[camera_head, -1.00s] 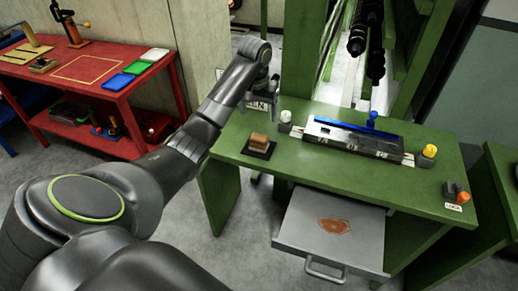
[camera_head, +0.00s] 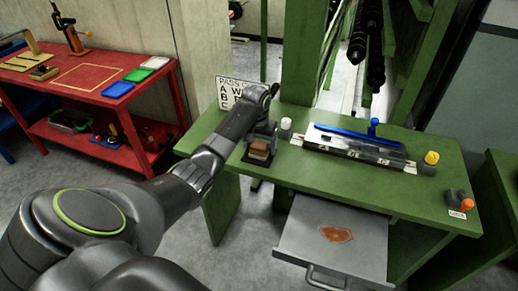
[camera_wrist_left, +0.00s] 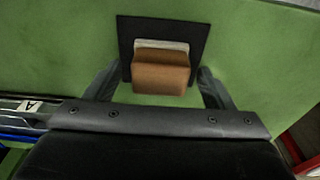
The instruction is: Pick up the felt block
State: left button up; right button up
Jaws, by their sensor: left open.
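The felt block (camera_head: 259,149) is a small brown block with a pale layer along one side. It sits on a black square pad (camera_head: 244,158) at the left end of the green bench. It also shows in the left wrist view (camera_wrist_left: 160,75), with the pad (camera_wrist_left: 195,35) beneath it. My left gripper (camera_head: 260,142) is over the block. In the left wrist view its two open fingers (camera_wrist_left: 160,88) stand on either side of the block, with a gap on each side. My right gripper is not in view.
The green bench (camera_head: 330,185) holds a long metal fixture with a blue handle (camera_head: 345,132), a white-capped pot (camera_head: 285,127), a yellow-capped pot (camera_head: 429,163) and an orange knob (camera_head: 466,201). A grey drawer (camera_head: 300,222) stands open below. A red table (camera_head: 70,95) is at the left.

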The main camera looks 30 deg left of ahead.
aim_at(259, 144)
pick_arm(q)
jog(key=shift+f, duration=0.2)
jog(key=c, duration=1.1)
notch_tip(259, 144, up, 10)
jog(key=shift+r+b, duration=0.1)
jog(key=shift+b, duration=0.45)
